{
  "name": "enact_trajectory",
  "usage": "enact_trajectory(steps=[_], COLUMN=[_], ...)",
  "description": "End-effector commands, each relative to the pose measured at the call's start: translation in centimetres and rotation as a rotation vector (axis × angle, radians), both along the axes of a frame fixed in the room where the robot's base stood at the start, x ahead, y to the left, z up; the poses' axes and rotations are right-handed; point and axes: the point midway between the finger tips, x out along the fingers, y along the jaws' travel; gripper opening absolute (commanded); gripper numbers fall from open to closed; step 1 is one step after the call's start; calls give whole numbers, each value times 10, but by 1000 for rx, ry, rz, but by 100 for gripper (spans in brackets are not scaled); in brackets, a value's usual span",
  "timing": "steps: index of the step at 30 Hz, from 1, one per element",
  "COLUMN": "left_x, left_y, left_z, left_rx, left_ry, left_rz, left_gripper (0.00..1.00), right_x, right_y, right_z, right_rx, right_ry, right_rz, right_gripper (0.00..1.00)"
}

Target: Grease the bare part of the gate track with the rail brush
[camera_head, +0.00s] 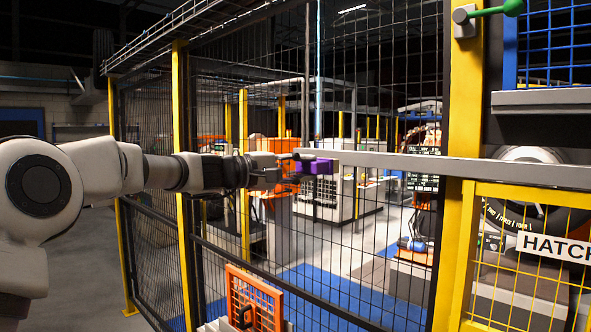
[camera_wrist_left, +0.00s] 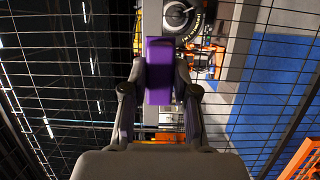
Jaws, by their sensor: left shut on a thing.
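My left gripper (camera_head: 284,170) reaches in from the left, in front of the mesh fence. It is shut on a purple block, which I take to be the rail brush (camera_head: 318,167). In the left wrist view the brush (camera_wrist_left: 159,72) sits between the two fingers (camera_wrist_left: 158,85). The gate track (camera_head: 450,167) is a grey horizontal bar running right from the brush, past the yellow post. The brush is at the track's left end; I cannot tell if they touch. I cannot make out which part of the track is greased or bare. My right gripper is not in view.
The black mesh fence (camera_head: 380,90) stands close behind the track. A yellow post (camera_head: 463,120) crosses near the track, with a yellow hatch gate (camera_head: 530,265) below right. A green-handled lever (camera_head: 490,11) juts out at the top. An orange mesh frame (camera_head: 254,300) stands below.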

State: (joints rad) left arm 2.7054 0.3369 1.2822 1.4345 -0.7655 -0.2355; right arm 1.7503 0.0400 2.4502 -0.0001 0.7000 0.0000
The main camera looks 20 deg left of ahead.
Motion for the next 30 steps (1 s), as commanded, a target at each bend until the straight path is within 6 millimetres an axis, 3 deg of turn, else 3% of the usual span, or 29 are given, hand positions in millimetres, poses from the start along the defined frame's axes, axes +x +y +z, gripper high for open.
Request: enact_trajectory(steps=[4,9,10,12,30], left_x=[27,26,23,18,-21], left_y=[-11,-11,-18,-31,-138], left_z=[2,37,22,20,23], left_rx=[4,2,4,4,4], left_ry=[2,-1,0,-2,-2], left_rz=[-1,-1,-3,-3,-1], left_gripper=[0,0,0,0,0], right_x=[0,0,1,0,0], right_y=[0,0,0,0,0], right_z=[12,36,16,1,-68], right_rx=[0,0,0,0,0], right_ry=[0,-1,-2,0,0], right_rz=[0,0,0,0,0], right_gripper=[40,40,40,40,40])
